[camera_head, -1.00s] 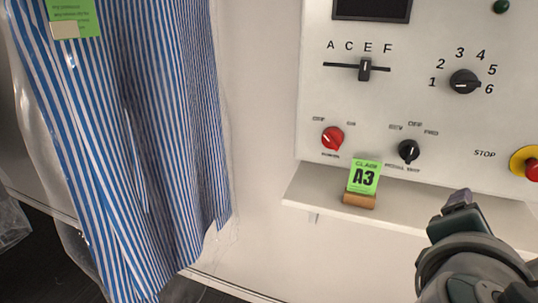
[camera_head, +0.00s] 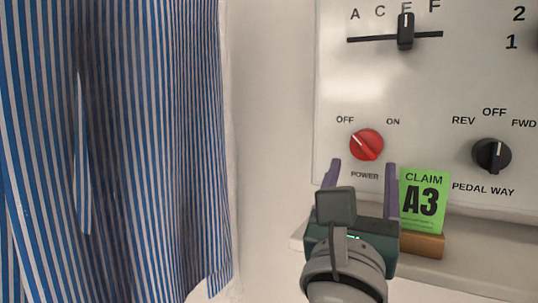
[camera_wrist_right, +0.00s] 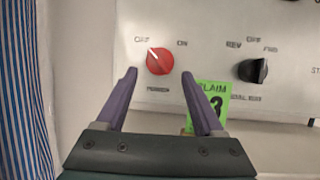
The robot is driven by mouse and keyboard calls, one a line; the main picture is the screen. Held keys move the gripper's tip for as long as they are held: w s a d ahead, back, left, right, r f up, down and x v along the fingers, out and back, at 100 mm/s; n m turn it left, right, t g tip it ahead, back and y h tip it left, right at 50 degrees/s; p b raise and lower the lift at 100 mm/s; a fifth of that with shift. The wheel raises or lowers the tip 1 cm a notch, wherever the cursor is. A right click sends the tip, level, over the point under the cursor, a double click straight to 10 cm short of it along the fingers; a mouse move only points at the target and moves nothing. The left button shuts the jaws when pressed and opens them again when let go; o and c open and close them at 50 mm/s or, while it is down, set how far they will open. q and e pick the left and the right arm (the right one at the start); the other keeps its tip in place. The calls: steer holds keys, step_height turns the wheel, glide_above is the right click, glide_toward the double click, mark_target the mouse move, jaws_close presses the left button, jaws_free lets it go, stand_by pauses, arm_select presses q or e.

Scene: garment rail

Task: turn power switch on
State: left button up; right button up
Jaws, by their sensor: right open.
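The red power switch (camera_head: 367,145) is a round knob on the pale control panel (camera_head: 450,90). Its white mark points up and left, toward OFF. My right gripper (camera_head: 362,170) is open, its two purple fingers spread just below the knob in the head view. In the right wrist view the red knob (camera_wrist_right: 160,61) shows beyond and between the fingertips (camera_wrist_right: 159,72), and no contact is visible. Nothing is between the fingers. My left gripper is not in view.
A green A3 claim card (camera_head: 424,200) in a wooden block (camera_head: 425,243) stands on the shelf, close beside the right finger. A black pedal-way knob (camera_head: 491,155) is to the right, and a slider (camera_head: 405,31) above. A striped garment (camera_head: 120,150) hangs at left.

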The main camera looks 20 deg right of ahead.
mark_target(365, 152)
steer(key=x, duration=0.5)
steer(key=shift+w+d, duration=0.15)
steer(key=c, duration=1.1)
